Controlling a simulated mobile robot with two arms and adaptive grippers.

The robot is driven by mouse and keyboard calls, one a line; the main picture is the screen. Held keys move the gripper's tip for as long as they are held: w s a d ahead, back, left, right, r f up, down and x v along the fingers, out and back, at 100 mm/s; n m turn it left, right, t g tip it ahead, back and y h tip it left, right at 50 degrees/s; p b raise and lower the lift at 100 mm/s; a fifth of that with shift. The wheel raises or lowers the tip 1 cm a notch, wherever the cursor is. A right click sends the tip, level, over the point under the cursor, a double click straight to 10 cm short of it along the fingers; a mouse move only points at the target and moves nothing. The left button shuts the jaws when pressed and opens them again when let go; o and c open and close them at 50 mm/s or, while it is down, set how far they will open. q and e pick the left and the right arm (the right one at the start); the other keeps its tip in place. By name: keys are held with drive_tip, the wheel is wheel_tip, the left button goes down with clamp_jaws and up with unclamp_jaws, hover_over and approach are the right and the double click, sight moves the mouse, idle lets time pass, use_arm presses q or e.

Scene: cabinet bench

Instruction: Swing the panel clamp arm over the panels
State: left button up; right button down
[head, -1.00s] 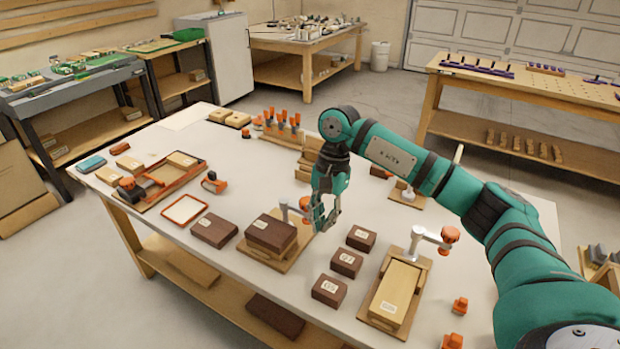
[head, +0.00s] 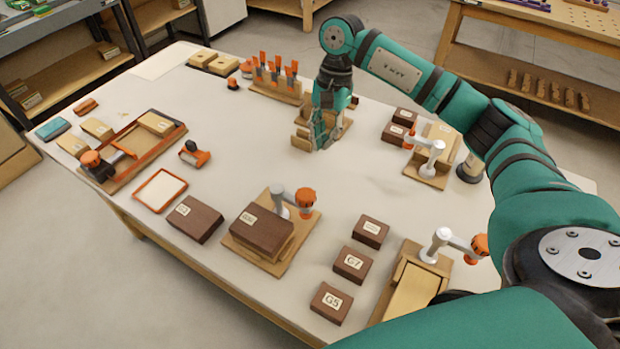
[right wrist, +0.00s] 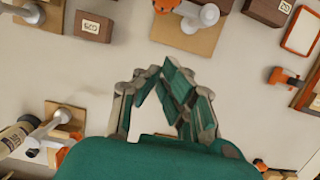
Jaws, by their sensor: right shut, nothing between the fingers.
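Three panel clamps on wooden bases show in the head view. The front-middle clamp (head: 280,203) stands behind dark stacked panels (head: 262,232); its orange-knobbed arm points right, beside the stack rather than over it. It also shows in the right wrist view (right wrist: 207,16). The front-right clamp (head: 438,242) has its arm pointing right, away from a light panel (head: 413,295). The back-right clamp (head: 433,155) has its knob to the left, by light panels (head: 444,136). My right gripper (head: 320,146) is shut and empty, behind the front-middle clamp. My left gripper is out of view.
Loose dark blocks (head: 352,264) lie between the two front clamps. A red-rimmed tray (head: 160,190) and an orange tool (head: 195,154) lie left. Wooden blocks (head: 301,136) stand beside my right gripper in the picture. The table centre is mostly clear.

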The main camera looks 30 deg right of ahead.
sight(292, 199)
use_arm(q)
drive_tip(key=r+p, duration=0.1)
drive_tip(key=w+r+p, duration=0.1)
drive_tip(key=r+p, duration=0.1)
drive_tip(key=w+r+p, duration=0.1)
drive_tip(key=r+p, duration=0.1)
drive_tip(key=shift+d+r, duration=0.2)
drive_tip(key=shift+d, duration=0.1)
use_arm(e)
drive_tip(key=s+a+f, duration=0.3)
drive_tip(key=a+f, duration=0.2)
drive_tip(key=f, duration=0.5)
drive_tip(key=shift+a, duration=0.25)
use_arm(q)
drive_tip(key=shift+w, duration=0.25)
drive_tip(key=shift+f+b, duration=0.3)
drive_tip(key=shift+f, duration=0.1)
use_arm(e)
drive_tip(key=shift+s+a+m, duration=0.1)
drive_tip(key=shift+s+m, duration=0.1)
drive_tip(key=shift+m, duration=0.1)
